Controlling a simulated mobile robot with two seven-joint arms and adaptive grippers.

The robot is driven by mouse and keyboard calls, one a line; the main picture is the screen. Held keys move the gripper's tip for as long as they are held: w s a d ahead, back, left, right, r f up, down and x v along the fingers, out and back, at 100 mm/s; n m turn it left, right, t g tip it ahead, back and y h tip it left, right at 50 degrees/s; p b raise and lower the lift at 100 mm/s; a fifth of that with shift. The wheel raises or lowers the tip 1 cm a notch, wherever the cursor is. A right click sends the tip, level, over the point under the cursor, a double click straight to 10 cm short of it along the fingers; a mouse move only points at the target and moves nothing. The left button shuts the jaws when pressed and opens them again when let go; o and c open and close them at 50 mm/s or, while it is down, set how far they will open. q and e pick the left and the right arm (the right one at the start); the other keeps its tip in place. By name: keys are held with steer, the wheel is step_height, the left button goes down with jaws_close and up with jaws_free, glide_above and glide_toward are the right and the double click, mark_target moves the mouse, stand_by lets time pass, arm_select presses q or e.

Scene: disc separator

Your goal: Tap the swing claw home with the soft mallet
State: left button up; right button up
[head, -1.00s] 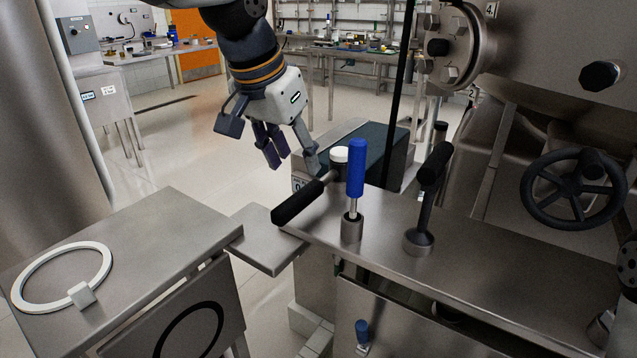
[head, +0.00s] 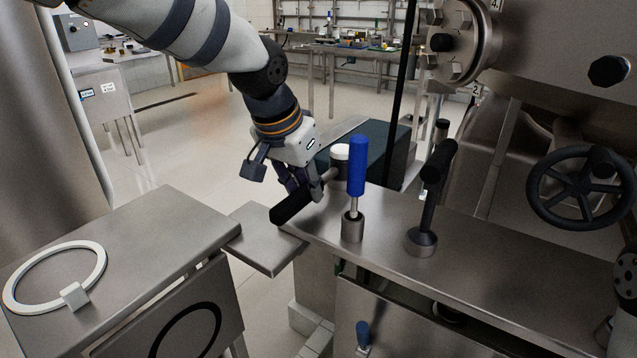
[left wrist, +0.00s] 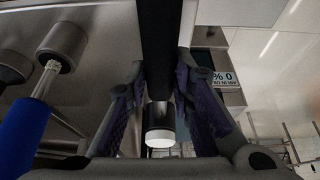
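My left gripper (head: 305,192) is over the mallet, pointing down. In the left wrist view the mallet (left wrist: 157,45) runs between the two dark fingers of my left gripper (left wrist: 163,105), with gaps showing on both sides, so the gripper is open around it. Whether a finger touches the mallet is hidden. I cannot make out the swing claw for certain. My right gripper is not in view.
A blue-handled tool (head: 357,168) stands upright in a holder close to the mallet. A black T-handled tool (head: 432,190) stands farther right. A handwheel (head: 577,187) and the separator housing (head: 550,60) are at the right. A white ring (head: 100,262) lies on the left cabinet.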

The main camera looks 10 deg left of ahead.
mark_target(305, 187)
arm_select(q)
jaws_close()
steer(key=shift+r+p, duration=0.35)
steer(key=shift+r, duration=3.45)
